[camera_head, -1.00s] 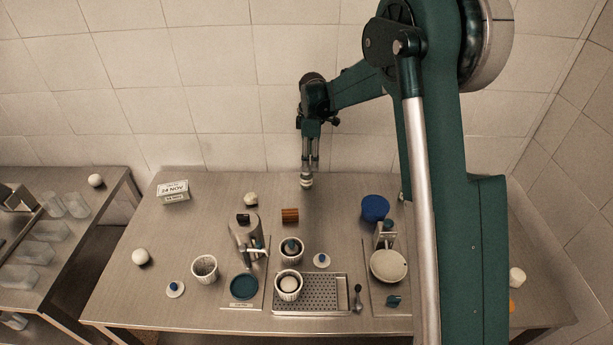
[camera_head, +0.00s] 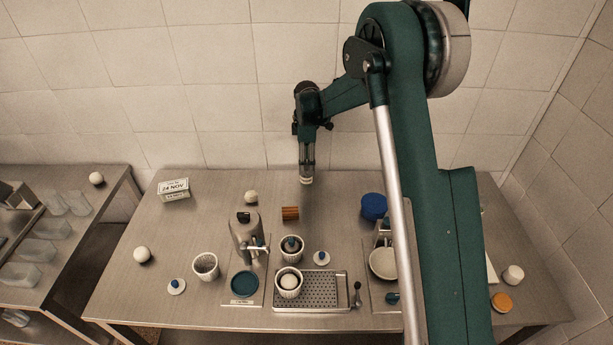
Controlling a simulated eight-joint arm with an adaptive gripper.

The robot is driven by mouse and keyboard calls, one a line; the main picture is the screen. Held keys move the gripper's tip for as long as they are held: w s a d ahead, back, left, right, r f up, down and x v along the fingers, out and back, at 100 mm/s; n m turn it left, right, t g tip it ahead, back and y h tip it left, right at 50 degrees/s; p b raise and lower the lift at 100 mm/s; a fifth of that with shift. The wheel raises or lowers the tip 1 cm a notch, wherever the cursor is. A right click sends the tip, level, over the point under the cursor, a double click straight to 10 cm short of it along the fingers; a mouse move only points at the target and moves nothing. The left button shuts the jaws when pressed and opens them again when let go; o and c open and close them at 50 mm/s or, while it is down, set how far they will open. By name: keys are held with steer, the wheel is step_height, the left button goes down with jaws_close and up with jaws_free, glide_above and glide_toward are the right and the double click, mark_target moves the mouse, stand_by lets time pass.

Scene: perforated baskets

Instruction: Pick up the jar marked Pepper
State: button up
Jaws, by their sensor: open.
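I cannot read the word Pepper on anything, so I cannot tell which thing is the jar. A brown cylinder with an orange-brown side (camera_head: 290,213) lies or stands on the table below and left of my gripper; its marking is not legible. My gripper (camera_head: 306,180) points straight down above the back of the table, with pale tips. It is open and seen nearly edge-on, with nothing clearly between its fingers.
Ribbed white cups (camera_head: 205,265) stand near a metal machine (camera_head: 245,235) and a perforated drip tray (camera_head: 312,291). A blue cylinder (camera_head: 374,206), a block marked 24 NOV (camera_head: 174,189) and an orange-topped piece (camera_head: 501,302) are around. My arm hides part of the right side.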

mark_target(307, 175)
steer(key=shift+f, duration=0.5)
steer(key=shift+f, duration=2.6)
steer(key=c, duration=1.1)
